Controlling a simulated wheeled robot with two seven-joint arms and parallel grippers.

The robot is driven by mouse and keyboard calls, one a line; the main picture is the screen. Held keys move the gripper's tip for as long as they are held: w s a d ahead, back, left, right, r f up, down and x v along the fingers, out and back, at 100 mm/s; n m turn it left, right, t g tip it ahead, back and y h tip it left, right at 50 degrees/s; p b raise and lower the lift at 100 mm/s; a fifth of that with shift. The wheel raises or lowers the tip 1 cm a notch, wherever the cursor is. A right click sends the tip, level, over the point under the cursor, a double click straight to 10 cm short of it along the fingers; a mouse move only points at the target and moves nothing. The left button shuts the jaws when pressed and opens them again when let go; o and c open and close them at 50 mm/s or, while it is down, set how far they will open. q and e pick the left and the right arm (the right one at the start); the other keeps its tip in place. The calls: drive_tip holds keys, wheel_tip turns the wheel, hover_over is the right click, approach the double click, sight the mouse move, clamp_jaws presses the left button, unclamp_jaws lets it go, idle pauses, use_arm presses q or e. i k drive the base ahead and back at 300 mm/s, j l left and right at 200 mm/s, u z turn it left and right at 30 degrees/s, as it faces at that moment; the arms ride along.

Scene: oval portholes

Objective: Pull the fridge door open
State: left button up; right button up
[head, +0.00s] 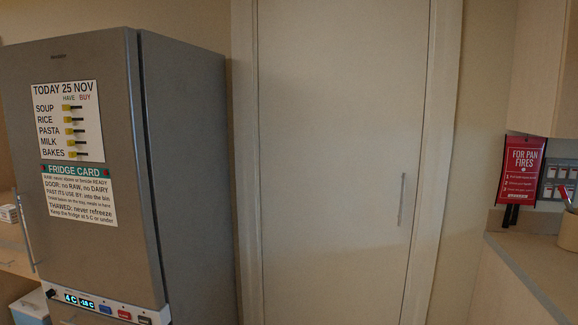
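The tall grey fridge (190,170) stands at the left of the head view. Its front door (100,55) looks closed against the body. A long vertical metal handle (26,232) runs down the door's left edge. The door carries a "TODAY 25 NOV" list (70,120) and a "FRIDGE CARD" sheet (81,196). A panel with a lit display (79,300) and coloured buttons sits below the door. Neither of my grippers shows in this view.
A pale closed door (340,150) with a vertical handle (402,199) is right of the fridge. A counter (540,265) with a pot (568,230) and a red "FOR PAN FIRES" pouch (521,170) is at the right. A white bin (31,306) stands at lower left.

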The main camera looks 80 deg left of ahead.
sight(89, 222)
drive_tip(key=u, duration=4)
drive_tip(key=i+j, duration=0.15)
